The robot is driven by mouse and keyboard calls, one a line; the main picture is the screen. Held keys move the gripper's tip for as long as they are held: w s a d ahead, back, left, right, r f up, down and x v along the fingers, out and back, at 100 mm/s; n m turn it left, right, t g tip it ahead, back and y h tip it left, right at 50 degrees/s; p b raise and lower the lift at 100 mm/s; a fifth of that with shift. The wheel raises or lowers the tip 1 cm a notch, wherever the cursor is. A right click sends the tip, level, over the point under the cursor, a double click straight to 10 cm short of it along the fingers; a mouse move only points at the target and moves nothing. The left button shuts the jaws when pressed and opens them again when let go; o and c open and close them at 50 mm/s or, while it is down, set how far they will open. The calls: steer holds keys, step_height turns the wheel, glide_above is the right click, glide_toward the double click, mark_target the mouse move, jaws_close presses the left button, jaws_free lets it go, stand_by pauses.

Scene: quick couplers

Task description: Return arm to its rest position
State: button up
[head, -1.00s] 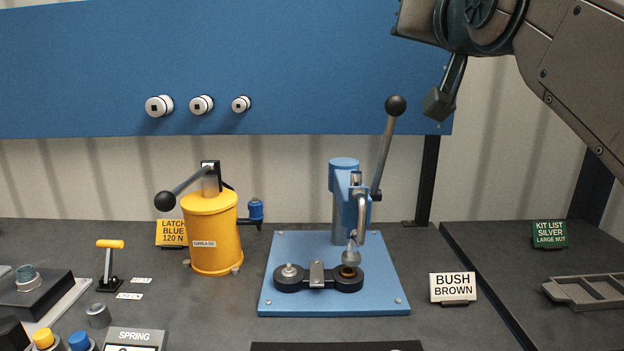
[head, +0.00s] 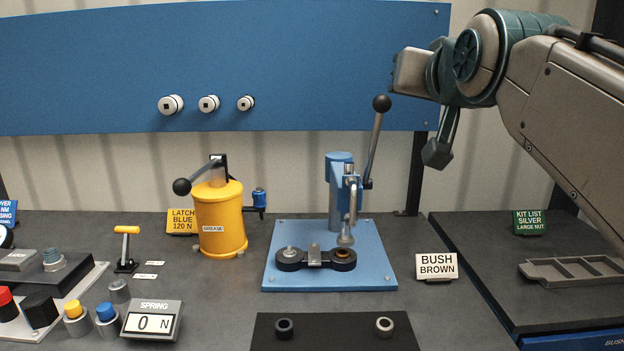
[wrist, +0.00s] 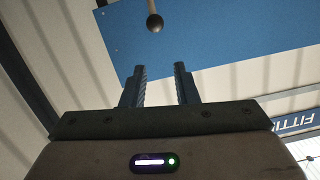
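My arm (head: 560,110) shows at the upper right of the head view, raised over the right side of the bench. In the wrist view my gripper (wrist: 160,85) has its two dark fingers apart with nothing between them. Beyond the fingers are the blue wall panel (wrist: 220,50) and a black ball knob (wrist: 155,23) on a rod.
A blue lever press (head: 342,190) stands mid-bench, its ball-topped handle (head: 381,104) rising left of my arm. A yellow grease pot (head: 220,220) stands left of it. A black mat (head: 335,335) holds two rings in front. A grey tray (head: 575,270) lies at the right.

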steer(key=s+f+g+p, duration=0.2)
steer(key=s+f+g, duration=0.15)
steer(key=f, duration=0.75)
steer(key=s+f+g+p, duration=0.2)
steer(key=f+g, duration=0.2)
steer(key=f, duration=0.8)
steer(key=s+f+n+g+p, duration=0.1)
steer(key=s+f+g, duration=0.4)
steer(key=s+f, duration=0.6)
step_height(320, 180, down, 3)
steer(key=shift+s+f+g+p, duration=0.1)
steer(key=shift+s+g+p, duration=0.1)
steer(key=shift+g+p, duration=0.2)
steer(key=shift+a, duration=0.1)
steer(key=shift+o, duration=1)
steer(key=shift+a+n, duration=0.1)
steer(key=shift+n, duration=0.2)
